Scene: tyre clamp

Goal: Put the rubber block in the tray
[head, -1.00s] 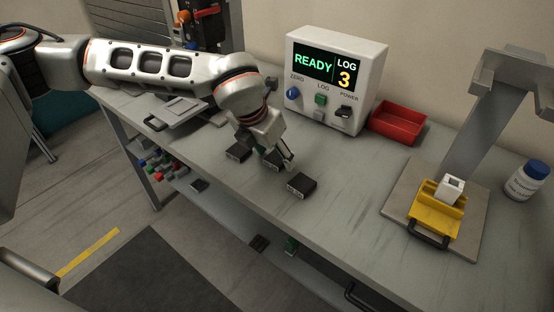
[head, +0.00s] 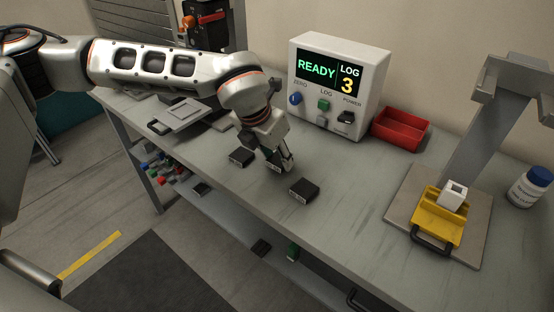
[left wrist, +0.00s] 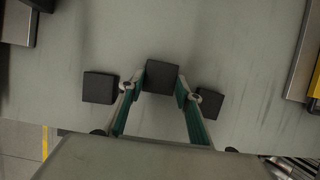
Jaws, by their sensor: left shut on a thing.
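Three dark rubber blocks lie in a row on the grey bench. My left gripper (head: 281,167) points down at the middle block (left wrist: 162,76) and is shut on it. In the left wrist view the two fingertips (left wrist: 162,93) press on opposite sides of this block; in the head view the gripper largely hides it. One block (head: 241,157) lies to its left and another (head: 304,190) to its right, both apart from the fingers. The red tray (head: 402,129) stands toward the back of the bench, right of the white display box, and looks empty. My right gripper is not in view.
The white display box (head: 337,85) reads READY and LOG 3. A yellow fixture (head: 436,226) holding a white piece sits on a plate beneath a grey stand (head: 480,125) at right. A white bottle (head: 529,187) stands beyond. Bench between blocks and tray is clear.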

